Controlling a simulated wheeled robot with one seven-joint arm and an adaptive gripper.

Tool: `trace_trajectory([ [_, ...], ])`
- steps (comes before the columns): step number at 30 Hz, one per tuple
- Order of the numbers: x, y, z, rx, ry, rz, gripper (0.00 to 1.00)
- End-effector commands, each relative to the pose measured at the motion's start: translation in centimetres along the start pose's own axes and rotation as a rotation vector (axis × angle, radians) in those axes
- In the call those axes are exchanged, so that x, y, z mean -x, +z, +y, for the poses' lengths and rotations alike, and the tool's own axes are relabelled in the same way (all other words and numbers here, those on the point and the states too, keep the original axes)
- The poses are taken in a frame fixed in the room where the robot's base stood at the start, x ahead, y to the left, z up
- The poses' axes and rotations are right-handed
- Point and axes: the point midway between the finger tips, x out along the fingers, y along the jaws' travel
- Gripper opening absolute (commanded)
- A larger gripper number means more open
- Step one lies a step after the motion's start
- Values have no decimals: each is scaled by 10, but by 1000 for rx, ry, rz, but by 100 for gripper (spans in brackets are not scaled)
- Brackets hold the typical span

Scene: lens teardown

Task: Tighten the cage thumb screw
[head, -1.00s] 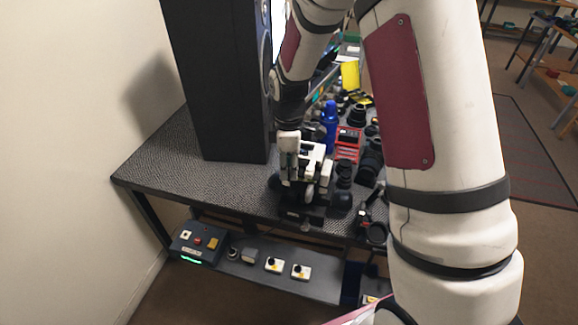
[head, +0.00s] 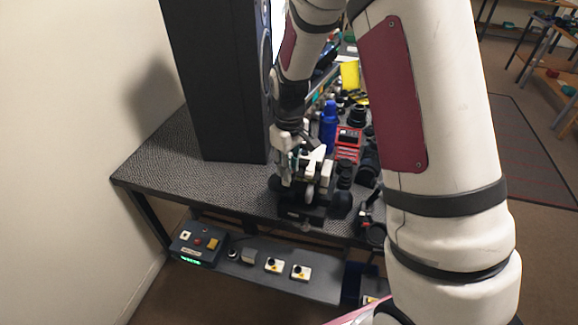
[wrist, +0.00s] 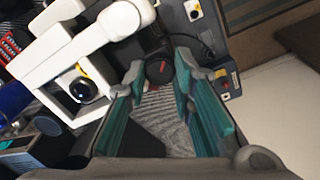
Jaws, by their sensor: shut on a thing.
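The cage (head: 326,172) is a white frame on a dark base near the front edge of the bench. In the wrist view its white frame (wrist: 62,48) fills the upper left, with a lens-like round part (wrist: 83,90) inside it. The thumb screw (wrist: 160,70) appears to be the dark round knob with a small red mark beside the frame. My gripper (wrist: 161,76) has its teal-padded fingers on either side of this knob, shut on it. In the head view my gripper (head: 286,165) is at the cage's left side, and the knob is hidden.
A tall black speaker (head: 213,80) stands close behind on the left. A blue bottle (head: 328,127), a red case (head: 347,142) and several dark lens parts crowd the bench to the right. The bench's left part (head: 170,150) is clear. A control box (head: 197,244) is on the lower shelf.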

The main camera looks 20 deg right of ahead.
Motion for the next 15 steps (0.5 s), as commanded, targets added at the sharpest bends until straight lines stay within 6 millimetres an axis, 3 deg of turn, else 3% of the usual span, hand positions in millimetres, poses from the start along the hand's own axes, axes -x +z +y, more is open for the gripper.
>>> trace_trajectory([
  [15,1,0,1,-484,0,1,0],
])
